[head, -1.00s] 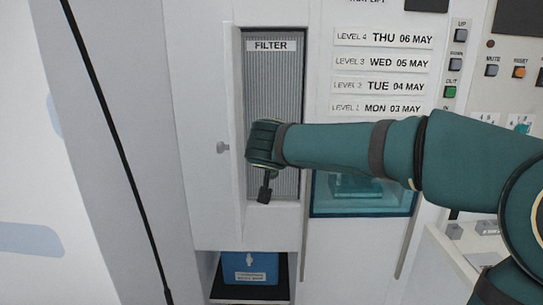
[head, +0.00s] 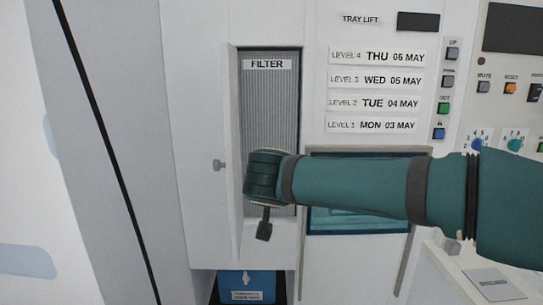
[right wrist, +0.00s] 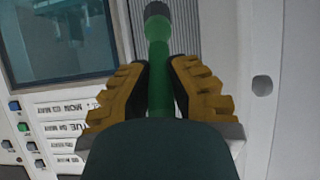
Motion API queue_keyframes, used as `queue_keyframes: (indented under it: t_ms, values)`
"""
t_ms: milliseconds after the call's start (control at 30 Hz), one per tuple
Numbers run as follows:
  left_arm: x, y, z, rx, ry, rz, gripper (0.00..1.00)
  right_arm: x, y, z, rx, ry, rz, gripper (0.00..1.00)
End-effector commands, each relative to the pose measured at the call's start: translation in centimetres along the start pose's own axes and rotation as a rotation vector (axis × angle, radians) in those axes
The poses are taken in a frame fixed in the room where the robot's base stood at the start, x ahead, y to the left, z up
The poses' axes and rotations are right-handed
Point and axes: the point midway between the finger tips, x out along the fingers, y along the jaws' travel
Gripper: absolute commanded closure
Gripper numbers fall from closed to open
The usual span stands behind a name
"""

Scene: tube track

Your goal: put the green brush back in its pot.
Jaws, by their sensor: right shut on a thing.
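My right gripper (right wrist: 160,85) is shut on the green brush (right wrist: 158,60), its fingers on both sides of the green handle in the right wrist view. The brush's dark grey end points away from the gripper. In the head view the right gripper (head: 264,208) is in front of the lower part of the filter (head: 270,105), and the brush's dark end (head: 264,230) hangs below it, slightly tilted. I cannot tell if it touches anything. The pot is not seen in either view. My left gripper is not in view.
The filter sits in a narrow recess with a white door (head: 205,130) and knob at its left. A blue box (head: 247,284) stands in an opening below. A tray lift window (head: 350,219) is partly behind my right arm. Buttons (head: 443,108) and a pale ledge (head: 470,285) are at right.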

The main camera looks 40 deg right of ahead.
Motion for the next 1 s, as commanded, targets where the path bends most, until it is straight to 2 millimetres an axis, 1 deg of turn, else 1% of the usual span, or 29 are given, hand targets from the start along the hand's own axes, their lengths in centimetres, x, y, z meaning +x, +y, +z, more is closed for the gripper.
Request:
queue_keyframes:
  t_ms: [100,700,833,1000]
  values:
    - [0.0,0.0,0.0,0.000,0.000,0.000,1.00,-1.2,0.2,0.6,0.001,0.002,-0.002,1.00]
    - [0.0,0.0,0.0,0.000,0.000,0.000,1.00,-6.8,1.0,3.6,0.001,0.001,-0.001,1.00]
    - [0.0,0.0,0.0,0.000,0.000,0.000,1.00,-7.4,1.1,4.0,0.001,0.000,-0.001,1.00]
    - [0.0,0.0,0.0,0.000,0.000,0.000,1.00,-7.5,1.1,4.1,0.000,0.000,0.000,1.00]
